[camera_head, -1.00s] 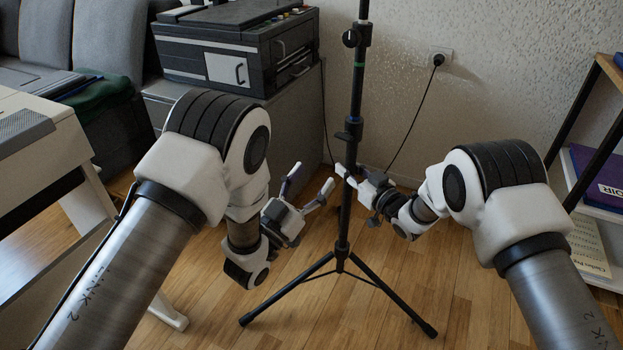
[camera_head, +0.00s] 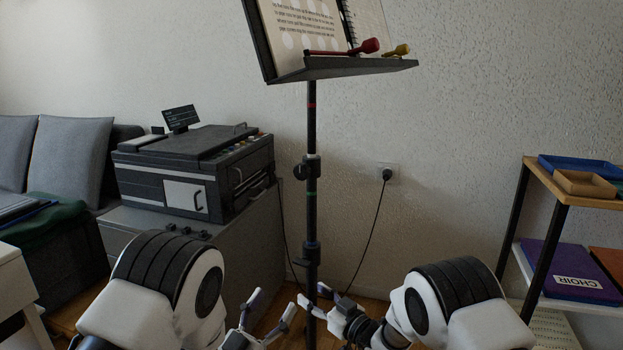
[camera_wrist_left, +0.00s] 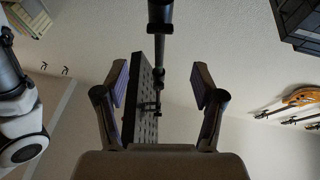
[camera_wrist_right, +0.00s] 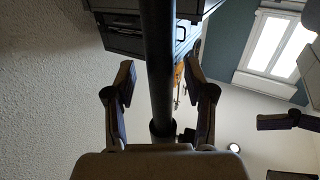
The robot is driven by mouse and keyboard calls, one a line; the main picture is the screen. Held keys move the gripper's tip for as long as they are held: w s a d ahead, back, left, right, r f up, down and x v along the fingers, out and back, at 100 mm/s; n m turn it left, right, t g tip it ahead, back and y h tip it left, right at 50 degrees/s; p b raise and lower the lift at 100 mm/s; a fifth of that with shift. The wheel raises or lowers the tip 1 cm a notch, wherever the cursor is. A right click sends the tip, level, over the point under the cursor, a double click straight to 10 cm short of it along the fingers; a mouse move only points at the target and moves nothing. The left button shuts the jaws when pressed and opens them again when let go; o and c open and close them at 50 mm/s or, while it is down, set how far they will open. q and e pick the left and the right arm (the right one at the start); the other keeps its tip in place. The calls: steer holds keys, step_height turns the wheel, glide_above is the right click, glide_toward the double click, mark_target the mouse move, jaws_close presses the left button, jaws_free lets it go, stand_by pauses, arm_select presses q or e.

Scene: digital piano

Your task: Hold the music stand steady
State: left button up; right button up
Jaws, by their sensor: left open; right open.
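The music stand (camera_head: 312,215) is a black pole, upright, with a tilted desk (camera_head: 360,67) on top bearing an open spiral book (camera_head: 308,24) and two mallet-like items, one red-headed (camera_head: 368,46), one yellow-headed (camera_head: 396,50). Its feet are out of view now. My left gripper (camera_head: 272,302) is open and empty, left of the pole; in the left wrist view the pole (camera_wrist_left: 160,50) shows beyond its fingers. My right gripper (camera_head: 314,297) is open at the lower pole. In the right wrist view the pole (camera_wrist_right: 158,70) runs between its spread fingers, without visible finger contact.
A dark printer-like machine (camera_head: 190,172) stands on a grey cabinet (camera_head: 245,245) at left. A shelf (camera_head: 525,230) with trays and a purple CHOIR folder (camera_head: 568,272) is at right. A black cord hangs from a wall socket (camera_head: 388,174) behind the stand.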

steer(key=shift+p+v, duration=1.15)
steer(key=shift+v, duration=0.95)
steer(key=shift+s, duration=0.1)
steer(key=v, duration=1.2)
